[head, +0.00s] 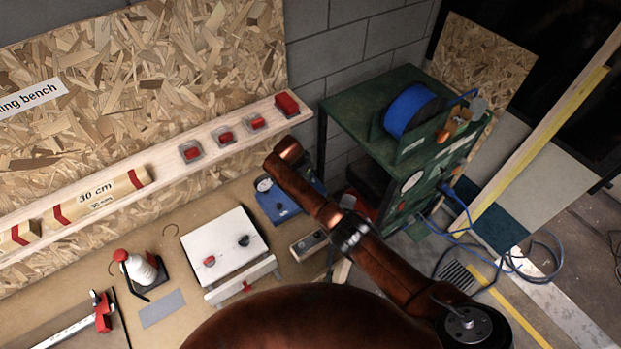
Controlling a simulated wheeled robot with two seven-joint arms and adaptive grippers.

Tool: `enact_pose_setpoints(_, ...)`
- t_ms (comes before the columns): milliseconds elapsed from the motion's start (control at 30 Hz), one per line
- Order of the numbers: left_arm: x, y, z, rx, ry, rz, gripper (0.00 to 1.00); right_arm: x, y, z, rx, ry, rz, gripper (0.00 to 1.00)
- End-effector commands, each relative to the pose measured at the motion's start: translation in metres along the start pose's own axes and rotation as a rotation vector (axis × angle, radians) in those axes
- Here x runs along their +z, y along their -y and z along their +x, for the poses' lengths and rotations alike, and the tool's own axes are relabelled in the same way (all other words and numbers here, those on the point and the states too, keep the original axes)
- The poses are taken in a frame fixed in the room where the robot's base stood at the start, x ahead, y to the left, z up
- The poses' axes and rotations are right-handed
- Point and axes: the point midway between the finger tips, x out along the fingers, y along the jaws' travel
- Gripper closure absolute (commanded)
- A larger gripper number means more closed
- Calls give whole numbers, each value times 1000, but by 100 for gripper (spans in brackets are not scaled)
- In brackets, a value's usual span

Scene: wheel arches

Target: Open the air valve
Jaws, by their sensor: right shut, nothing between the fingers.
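My right gripper (284,158), copper-brown, is shut and empty. In the head view its tip appears just below the right end of the wooden shelf and left of the green cabinet (365,98). The cabinet carries a round white gauge (411,182), small fittings on its front and blue hoses (462,204) at its right side. A blue unit with a dial (264,184) sits on the bench, partly hidden behind my gripper. I cannot tell which fitting is the air valve. My left gripper is not in view.
A blue hose reel (408,110) and an orange tool (457,122) are on top of the cabinet. The shelf (160,166) holds red-topped blocks. A white board (222,243) and a white bottle (140,268) are on the bench. Hose loops lie on the floor at right.

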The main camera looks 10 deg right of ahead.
Motion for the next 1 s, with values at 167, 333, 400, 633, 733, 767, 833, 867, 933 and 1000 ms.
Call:
enact_pose_setpoints(167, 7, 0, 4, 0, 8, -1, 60, 4, 0, -1, 30, 1, 81, 100)
enact_pose_setpoints(333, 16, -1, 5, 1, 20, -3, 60, 5, -1, -1, 46, 1, 129, 100)
enact_pose_setpoints(400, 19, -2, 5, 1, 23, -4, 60, 5, -2, -1, 50, 1, 140, 100)
enact_pose_setpoints(633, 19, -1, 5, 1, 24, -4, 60, 5, -2, -2, 54, 1, 152, 100)
enact_pose_setpoints(733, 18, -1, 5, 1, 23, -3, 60, 5, -2, -2, 54, 1, 152, 100)
enact_pose_setpoints(767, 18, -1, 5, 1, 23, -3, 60, 5, -2, -2, 54, 1, 152, 100)
enact_pose_setpoints(833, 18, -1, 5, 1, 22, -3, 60, 5, -2, -2, 54, 1, 152, 100)
enact_pose_setpoints(867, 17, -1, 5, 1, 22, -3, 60, 5, -2, -2, 54, 1, 152, 100)
enact_pose_setpoints(933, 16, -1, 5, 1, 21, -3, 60, 5, -2, -2, 54, 1, 152, 100)
enact_pose_setpoints(1000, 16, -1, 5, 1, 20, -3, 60, 3, -3, -1, 54, 1, 152, 100)
